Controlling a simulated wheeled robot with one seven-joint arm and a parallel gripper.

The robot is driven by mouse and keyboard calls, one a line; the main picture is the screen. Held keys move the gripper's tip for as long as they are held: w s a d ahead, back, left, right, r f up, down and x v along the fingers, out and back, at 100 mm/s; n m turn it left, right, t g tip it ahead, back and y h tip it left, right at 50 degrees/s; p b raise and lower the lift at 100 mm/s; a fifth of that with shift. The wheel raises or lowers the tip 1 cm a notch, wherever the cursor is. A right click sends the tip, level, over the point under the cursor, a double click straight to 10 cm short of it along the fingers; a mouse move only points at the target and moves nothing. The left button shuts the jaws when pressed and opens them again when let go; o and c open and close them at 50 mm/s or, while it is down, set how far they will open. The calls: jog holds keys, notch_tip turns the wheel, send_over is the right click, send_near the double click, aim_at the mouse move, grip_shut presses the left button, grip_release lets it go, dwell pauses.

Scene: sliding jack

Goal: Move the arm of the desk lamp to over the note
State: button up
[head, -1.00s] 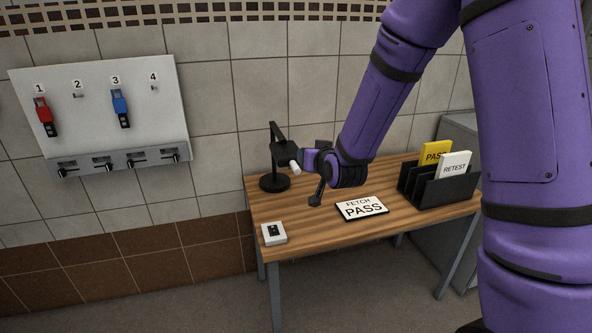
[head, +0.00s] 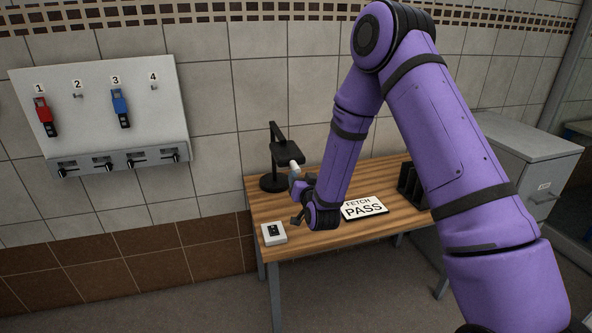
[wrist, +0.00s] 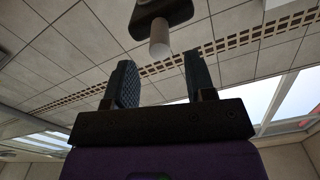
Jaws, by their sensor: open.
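The black desk lamp (head: 273,184) stands at the back left of the wooden table, its arm (head: 287,159) reaching out from the post toward the front right. A pale peg (head: 294,167) hangs under the lamp arm's end. The note, a white card reading "FETCH PASS" (head: 364,208), lies on the table to the right of the lamp. My gripper (head: 298,182) is just below the peg, pointing upward. In the wrist view, my open gripper (wrist: 158,60) has the peg (wrist: 159,38) beyond and roughly between its fingertips, with no clear contact.
A small white box with a dark face (head: 273,233) sits at the table's front left corner. A black holder (head: 412,186) at the right is partly hidden by my arm. A wall panel (head: 110,110) with red and blue tags is at left. A grey cabinet (head: 525,150) stands right.

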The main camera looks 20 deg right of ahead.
aim_at(298, 172)
jog(key=shift+w, duration=3)
grip_shut()
